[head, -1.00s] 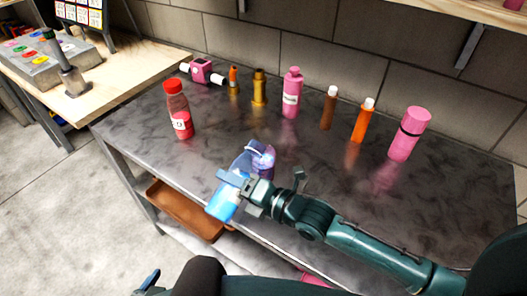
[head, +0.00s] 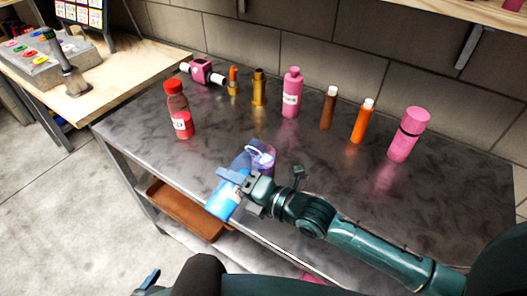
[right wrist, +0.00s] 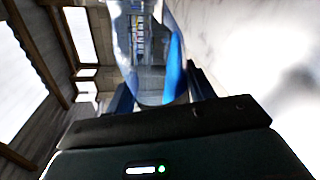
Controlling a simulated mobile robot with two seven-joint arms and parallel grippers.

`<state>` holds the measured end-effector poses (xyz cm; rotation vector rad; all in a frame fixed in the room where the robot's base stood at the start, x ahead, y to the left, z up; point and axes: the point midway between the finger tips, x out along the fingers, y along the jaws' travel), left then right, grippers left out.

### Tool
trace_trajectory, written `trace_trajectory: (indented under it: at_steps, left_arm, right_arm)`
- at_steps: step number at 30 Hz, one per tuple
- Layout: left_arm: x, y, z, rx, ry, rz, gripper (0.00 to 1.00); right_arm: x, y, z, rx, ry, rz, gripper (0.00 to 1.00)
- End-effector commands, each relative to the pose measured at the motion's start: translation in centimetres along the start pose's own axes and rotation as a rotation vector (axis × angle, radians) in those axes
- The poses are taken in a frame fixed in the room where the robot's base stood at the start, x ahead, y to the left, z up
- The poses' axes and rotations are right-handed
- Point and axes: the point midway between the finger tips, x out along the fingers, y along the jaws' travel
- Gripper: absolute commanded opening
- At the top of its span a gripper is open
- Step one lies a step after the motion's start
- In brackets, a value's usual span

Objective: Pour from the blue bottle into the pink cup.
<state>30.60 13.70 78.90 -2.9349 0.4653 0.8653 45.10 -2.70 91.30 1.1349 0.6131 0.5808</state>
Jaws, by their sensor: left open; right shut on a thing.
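The blue bottle (head: 221,203) is in my right gripper (head: 240,192), lying strongly tilted above the front of the dark table. Its bright blue end points to the lower left. In the right wrist view its clear and blue body (right wrist: 160,65) stands between the fingers. A purple, translucent rounded thing with a white curved line (head: 263,158) shows at the bottle's upper right end; I cannot tell whether it is the pink cup or part of the bottle. My left gripper (head: 148,281) shows only partly at the bottom edge, empty, away from the table.
The dark table (head: 330,180) holds a red bottle (head: 179,110), a pink bottle (head: 291,95), a brown bottle (head: 328,110), an orange bottle (head: 362,122) and a pink cylinder with a black band (head: 407,137). A brown tray (head: 185,210) sits below.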

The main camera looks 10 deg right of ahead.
Motion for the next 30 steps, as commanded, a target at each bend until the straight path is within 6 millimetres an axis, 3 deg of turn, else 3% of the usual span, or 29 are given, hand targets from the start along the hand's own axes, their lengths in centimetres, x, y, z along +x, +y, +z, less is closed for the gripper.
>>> trace_trajectory:
  at_steps: [30]
  left_arm:
    - [-0.24, -0.2, -0.15, -0.003, -0.01, -0.007, 0.79]
  right_arm:
    - [-0.08, 0.64, 0.57, 0.059, 0.009, 0.002, 0.22]
